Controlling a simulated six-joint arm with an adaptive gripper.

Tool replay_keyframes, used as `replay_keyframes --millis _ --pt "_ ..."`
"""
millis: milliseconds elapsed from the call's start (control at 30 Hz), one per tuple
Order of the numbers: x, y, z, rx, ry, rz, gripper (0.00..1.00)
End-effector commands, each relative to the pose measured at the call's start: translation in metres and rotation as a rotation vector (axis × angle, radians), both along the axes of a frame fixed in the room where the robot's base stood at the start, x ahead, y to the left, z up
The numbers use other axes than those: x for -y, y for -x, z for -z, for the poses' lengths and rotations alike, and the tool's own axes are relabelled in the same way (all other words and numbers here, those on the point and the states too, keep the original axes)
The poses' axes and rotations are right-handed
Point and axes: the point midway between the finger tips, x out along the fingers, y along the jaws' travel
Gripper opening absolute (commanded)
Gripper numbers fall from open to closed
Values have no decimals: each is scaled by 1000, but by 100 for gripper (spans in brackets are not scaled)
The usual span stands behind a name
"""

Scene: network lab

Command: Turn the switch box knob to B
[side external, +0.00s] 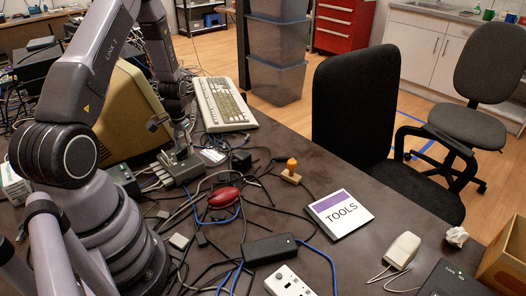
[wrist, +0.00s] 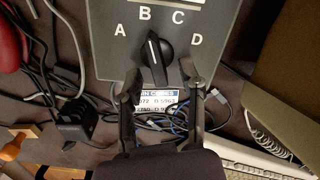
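The grey switch box (wrist: 105,55) fills the top of the wrist view, with letters A, B, C and D around its black knob (wrist: 155,62). The knob's white line points up and slightly left, roughly toward B. My gripper (wrist: 160,72) is open, with one finger on each side of the knob and a gap on both sides. I cannot tell whether the fingertips are level with the knob. In the side external view the switch box (side external: 183,170) stands on the desk just below my gripper (side external: 174,132); the knob is too small to make out there.
Cables tangle around the box. A beige monitor (side external: 128,110) and a keyboard (side external: 222,104) stand close by. An orange-topped item (side external: 291,170) stands between.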

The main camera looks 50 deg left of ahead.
Motion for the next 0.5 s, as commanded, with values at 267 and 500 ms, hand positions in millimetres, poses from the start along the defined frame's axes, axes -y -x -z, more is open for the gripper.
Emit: replay_keyframes --millis 267,500 --pt "-1 -1 -31 5 -4 0 39" --pt "-1 -1 -85 5 -4 0 39"
